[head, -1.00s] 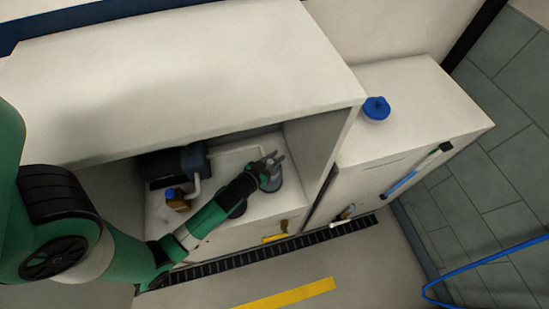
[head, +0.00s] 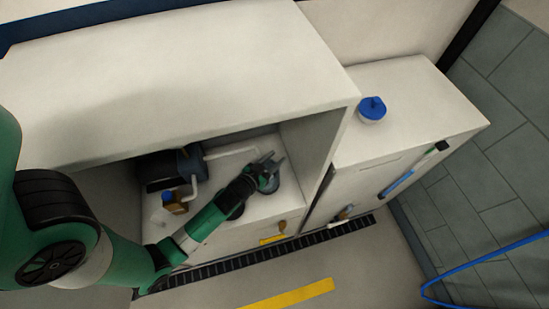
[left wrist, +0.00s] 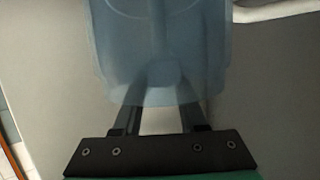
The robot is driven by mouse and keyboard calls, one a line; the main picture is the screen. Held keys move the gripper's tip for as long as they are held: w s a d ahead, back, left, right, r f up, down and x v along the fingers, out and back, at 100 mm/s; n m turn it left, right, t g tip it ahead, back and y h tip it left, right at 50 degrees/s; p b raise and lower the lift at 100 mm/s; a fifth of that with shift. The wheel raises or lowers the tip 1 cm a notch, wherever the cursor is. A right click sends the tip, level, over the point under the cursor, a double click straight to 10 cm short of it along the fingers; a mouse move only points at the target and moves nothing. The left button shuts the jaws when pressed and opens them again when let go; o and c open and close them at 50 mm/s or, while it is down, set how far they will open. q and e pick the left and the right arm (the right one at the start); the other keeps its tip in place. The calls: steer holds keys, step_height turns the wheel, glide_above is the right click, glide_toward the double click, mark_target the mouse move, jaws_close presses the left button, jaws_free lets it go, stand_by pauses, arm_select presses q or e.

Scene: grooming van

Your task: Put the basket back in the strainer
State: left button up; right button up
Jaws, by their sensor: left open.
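My left gripper (head: 272,160) reaches into the open cabinet bay and is open. Its fingers are over a grey round piece (head: 268,185) on the white surface there, partly hidden by the gripper. In the left wrist view, a translucent bluish cup-like piece (left wrist: 165,45) with a central stem lies in front of and between the spread fingers (left wrist: 160,112). I cannot tell whether it is the basket or the strainer's bowl, or whether the fingers touch it. A blue lid with a knob (head: 372,108) sits on a pale base on the right cabinet top. My right gripper is not in view.
A dark pump (head: 170,165) with a white pipe (head: 195,185) stands left in the bay, near a brown, blue-topped fitting (head: 175,203). The counter (head: 190,70) overhangs the bay and a side wall (head: 318,140) closes its right. The right cabinet top (head: 420,105) is mostly clear.

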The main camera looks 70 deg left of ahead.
mark_target(273, 163)
arm_select(q)
steer(key=f, duration=0.1)
steer(key=s+f, duration=0.1)
steer(key=f+g, duration=0.1)
steer(key=shift+s+d+f, duration=0.1)
steer(key=shift+s+d, duration=0.1)
steer(key=shift+s, duration=0.15)
steer(key=shift+r, duration=0.35)
steer(key=s+d+r+t, duration=0.1)
steer(key=s+d+r, duration=0.4)
steer(key=s, duration=0.3)
steer(key=shift+d+r, duration=0.15)
steer(key=shift+r, duration=0.4)
steer(key=shift+w, duration=0.1)
